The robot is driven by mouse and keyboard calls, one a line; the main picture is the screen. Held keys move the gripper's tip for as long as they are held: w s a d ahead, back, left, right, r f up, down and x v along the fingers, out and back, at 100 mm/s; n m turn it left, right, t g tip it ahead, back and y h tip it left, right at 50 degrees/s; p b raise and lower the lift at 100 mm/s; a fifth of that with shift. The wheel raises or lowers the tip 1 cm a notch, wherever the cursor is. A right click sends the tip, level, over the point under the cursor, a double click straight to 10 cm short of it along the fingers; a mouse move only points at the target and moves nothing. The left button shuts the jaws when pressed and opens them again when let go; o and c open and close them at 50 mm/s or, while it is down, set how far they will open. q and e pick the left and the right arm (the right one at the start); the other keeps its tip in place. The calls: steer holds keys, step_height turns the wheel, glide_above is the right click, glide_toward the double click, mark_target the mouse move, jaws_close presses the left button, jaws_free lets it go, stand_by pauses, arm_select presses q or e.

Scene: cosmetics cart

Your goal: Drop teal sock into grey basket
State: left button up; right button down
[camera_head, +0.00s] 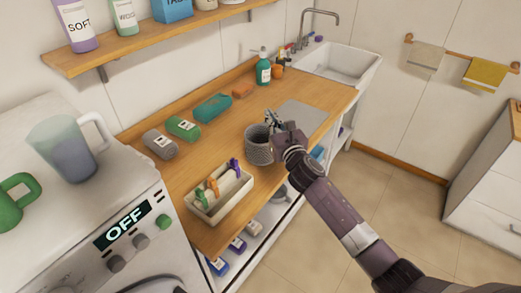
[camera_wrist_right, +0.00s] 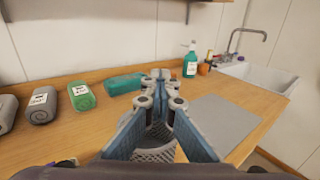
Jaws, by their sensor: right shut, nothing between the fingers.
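The grey basket (camera_head: 258,150) is a round mesh container on the wooden counter. In the right wrist view the basket (camera_wrist_right: 154,152) shows below and between my fingers. My right gripper (camera_head: 272,119) is over the basket's far right side, with its fingers shut and empty; the fingertips (camera_wrist_right: 160,76) meet in the right wrist view. A teal oblong item (camera_head: 213,107) lies on the counter near the wall, apart from the gripper; I cannot tell whether it is the sock. The basket's inside is mostly hidden. My left gripper is not in view.
A green roll (camera_head: 183,128) and a grey roll (camera_head: 160,144) lie left of the teal item. A cream tray (camera_head: 205,214) with coloured pegs stands in front. A grey mat (camera_head: 303,115), a teal pump bottle (camera_head: 263,70) and a sink (camera_head: 342,65) are to the right.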

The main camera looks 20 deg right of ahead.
step_height(320, 180, down, 4)
steer(key=b, duration=0.3)
steer(key=c, duration=2.2)
jaws_free()
steer(key=shift+c, duration=0.2)
steer(key=s, duration=1.2)
steer(key=shift+d, duration=0.3)
steer(key=shift+f, duration=0.1)
